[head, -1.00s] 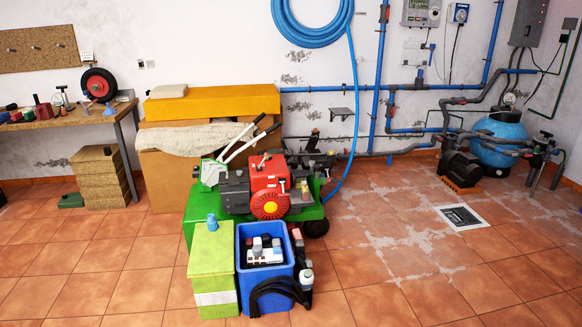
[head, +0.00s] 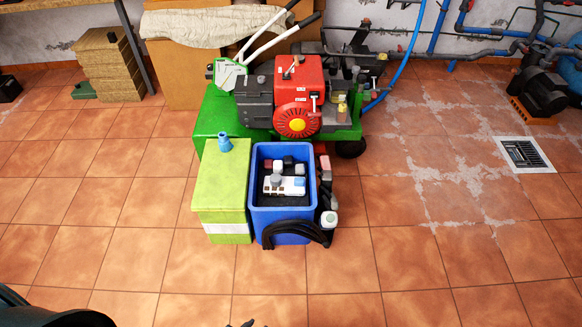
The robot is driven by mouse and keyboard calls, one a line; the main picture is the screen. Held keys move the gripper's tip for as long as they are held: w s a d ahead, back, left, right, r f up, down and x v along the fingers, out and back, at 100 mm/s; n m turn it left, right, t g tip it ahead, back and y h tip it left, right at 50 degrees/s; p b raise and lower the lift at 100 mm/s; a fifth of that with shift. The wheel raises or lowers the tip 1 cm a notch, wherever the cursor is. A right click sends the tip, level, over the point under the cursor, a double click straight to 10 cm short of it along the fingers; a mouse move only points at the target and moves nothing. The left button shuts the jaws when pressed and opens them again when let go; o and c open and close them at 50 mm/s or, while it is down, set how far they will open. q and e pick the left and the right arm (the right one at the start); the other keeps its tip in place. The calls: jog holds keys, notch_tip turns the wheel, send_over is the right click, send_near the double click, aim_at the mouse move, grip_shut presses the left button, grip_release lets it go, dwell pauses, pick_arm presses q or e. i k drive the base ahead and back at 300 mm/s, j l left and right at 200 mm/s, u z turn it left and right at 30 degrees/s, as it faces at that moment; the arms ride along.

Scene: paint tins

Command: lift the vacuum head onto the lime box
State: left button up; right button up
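The lime box (head: 222,178) stands on the tiled floor in the middle of the head view. It is yellow-green with a white band low on its front, and a small blue piece (head: 224,144) sits on its top. A white piece with a grey knob (head: 285,186) lies inside the open blue bin (head: 283,222), just right of the lime box. It looks like the vacuum head, but I cannot be sure. A dark rounded part of mine shows at the bottom left and a small dark tip at the bottom edge. I cannot make out either gripper.
A green machine with a red engine (head: 298,95) stands right behind the box and bin. A black curved hose (head: 295,232) hangs over the bin's front. Bottles (head: 329,219) stand at its right. A floor drain (head: 525,154) is far right. The floor in front is clear.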

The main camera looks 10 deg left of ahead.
aim_at(290, 187)
jog(key=i, duration=0.9)
jog(key=z, duration=0.05)
